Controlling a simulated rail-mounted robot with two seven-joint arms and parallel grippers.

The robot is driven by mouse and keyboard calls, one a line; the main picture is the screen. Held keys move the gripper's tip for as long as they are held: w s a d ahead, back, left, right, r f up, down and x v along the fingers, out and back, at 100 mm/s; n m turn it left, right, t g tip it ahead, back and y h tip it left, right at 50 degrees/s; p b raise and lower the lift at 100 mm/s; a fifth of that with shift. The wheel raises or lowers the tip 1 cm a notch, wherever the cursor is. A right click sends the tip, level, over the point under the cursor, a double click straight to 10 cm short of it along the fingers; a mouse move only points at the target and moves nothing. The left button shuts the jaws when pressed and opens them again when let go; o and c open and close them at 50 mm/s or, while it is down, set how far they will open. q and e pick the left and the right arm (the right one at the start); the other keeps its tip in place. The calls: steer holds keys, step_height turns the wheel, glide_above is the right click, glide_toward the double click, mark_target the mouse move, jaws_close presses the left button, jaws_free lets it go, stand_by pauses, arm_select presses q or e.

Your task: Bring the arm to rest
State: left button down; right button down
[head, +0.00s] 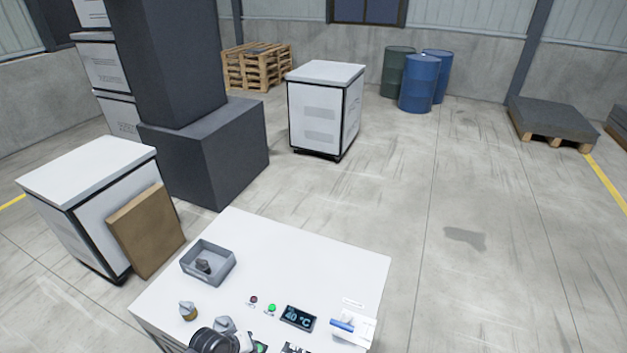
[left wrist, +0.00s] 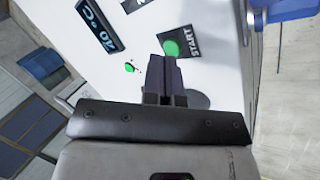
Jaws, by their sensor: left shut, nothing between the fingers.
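My left gripper (left wrist: 168,62) shows in the left wrist view with its two dark fingers together and nothing between them. Its tips point at a green button on a dark START plate (left wrist: 183,42); whether they touch it I cannot tell. In the head view part of my left arm (head: 212,342) shows at the bottom edge, over the front of the white table (head: 300,240). The fingers are not clear there. My right gripper is in neither view.
On the table are a grey bin (head: 222,270) with a dark part inside, a loose part (head: 188,311), red and green buttons and a 40 °C display (head: 298,317). A dark column (head: 170,60) and white cabinet (head: 325,105) stand behind.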

arm_select(q)
step_height(320, 180, up, 19)
steer(key=s+d+m+t+y, duration=0.1)
steer(key=d+m+t+y, duration=0.15)
steer(key=m, duration=0.95)
steer(key=s+a+r+t+y+p, duration=0.2)
steer(key=s+r+p, duration=0.1)
steer(key=s+r, duration=0.3)
steer(key=s+a+n+p, duration=0.2)
steer(key=s+a+n, duration=0.15)
steer(key=s, duration=0.75)
steer(key=s+a+f+n+g+p, duration=0.1)
steer(key=s+f+g+p, duration=0.2)
steer(key=s+f, duration=0.4)
steer(key=s+g, duration=0.1)
steer(key=s, duration=0.7)
steer(key=shift+f, duration=0.2)
steer(key=shift+s+g, duration=0.1)
steer(key=shift+g, duration=0.15)
